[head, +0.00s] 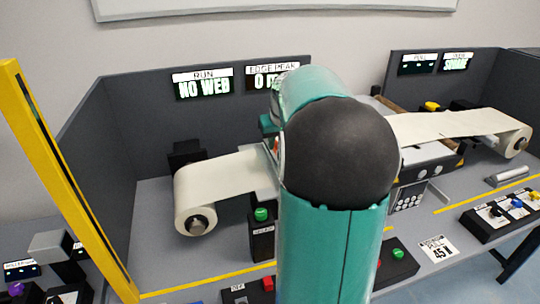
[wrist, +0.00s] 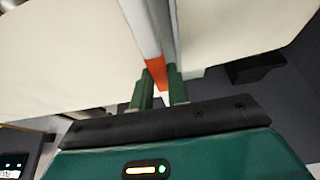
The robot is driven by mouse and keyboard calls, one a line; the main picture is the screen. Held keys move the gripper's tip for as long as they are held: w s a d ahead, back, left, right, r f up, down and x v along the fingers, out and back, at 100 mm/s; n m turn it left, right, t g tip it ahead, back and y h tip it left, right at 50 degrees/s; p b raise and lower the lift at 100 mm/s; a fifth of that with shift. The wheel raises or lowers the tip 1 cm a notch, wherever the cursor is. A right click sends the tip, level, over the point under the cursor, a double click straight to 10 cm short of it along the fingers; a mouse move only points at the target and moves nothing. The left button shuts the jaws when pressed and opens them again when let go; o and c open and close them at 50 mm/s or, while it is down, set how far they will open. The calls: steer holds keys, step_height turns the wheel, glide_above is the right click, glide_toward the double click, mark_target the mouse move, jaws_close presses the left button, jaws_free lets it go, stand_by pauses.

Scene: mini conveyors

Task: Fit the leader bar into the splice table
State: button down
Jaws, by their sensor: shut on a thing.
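In the wrist view my gripper (wrist: 161,88) has its two green fingers on either side of a narrow grey bar with an orange end, which I take for the leader bar (wrist: 156,73). The fingers are shut on it near the orange end. Cream web sheet (wrist: 70,60) spreads on the left of the bar and another stretch lies on its right. In the head view my own arm covers the middle, hiding my gripper, the bar and most of what lies there. I cannot clearly make out the splice table, nor whether the bar touches it.
In the head view a cream roll (head: 194,203) stands left and another roll (head: 516,140) right, both with web running toward the middle. Displays read "NO WEB" (head: 203,86) and "SPLICE" or similar (head: 456,64). Button boxes (head: 397,264) line the front. A yellow post (head: 62,165) rises at left.

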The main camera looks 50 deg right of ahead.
mark_target(270, 171)
steer(key=shift+w+a+f, duration=0.1)
steer(key=shift+w+f, duration=0.25)
steer(key=shift+f, duration=0.55)
steer(key=shift+w+a+f, duration=0.15)
steer(key=shift+w+f, duration=0.15)
steer(key=shift+f, duration=0.6)
steer(key=shift+w+a+f, duration=0.1)
steer(key=shift+w+f, duration=0.25)
steer(key=shift+f, duration=0.55)
steer(key=shift+f, duration=0.15)
steer(key=c, duration=1.4)
jaws_free()
steer(key=shift+o, duration=0.2)
steer(key=v, duration=1.2)
